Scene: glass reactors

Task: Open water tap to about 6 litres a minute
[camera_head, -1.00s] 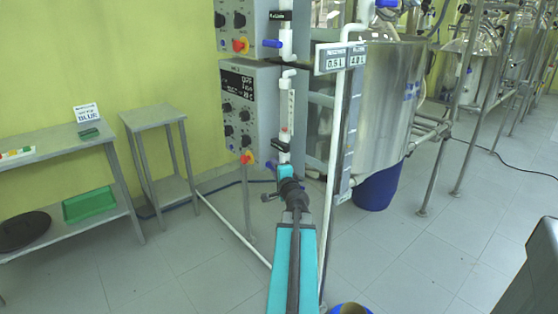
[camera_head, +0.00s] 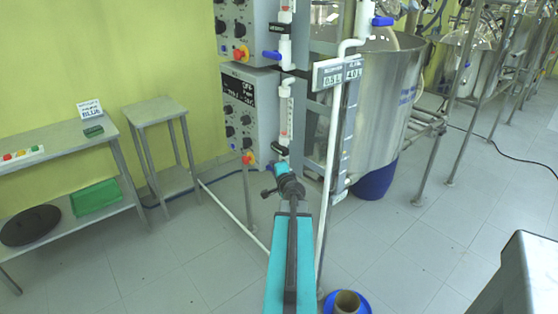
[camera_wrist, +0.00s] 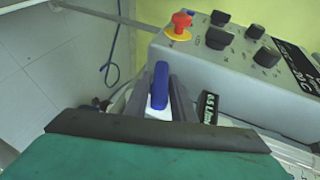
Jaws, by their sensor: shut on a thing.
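The water tap's blue handle (camera_wrist: 161,82) stands up between my gripper's dark fingers (camera_wrist: 166,98) in the wrist view, with a white part below it. My gripper is shut on this handle. In the head view my gripper (camera_head: 284,172) is at the lower end of a white vertical pipe, and a bit of the blue handle (camera_head: 269,167) shows at its left. A clear flow tube (camera_head: 287,112) with a scale rises above it; its reading is too small to tell. A black label (camera_wrist: 208,107) beside the handle is only partly readable.
A grey control box (camera_head: 240,112) with knobs and a red-yellow button (camera_wrist: 179,27) is close beside the tap. Another blue-handled valve (camera_head: 272,55) is above. A steel vessel (camera_head: 385,105) stands right of the pipes. A blue bucket (camera_head: 362,303) is on the floor at the bottom.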

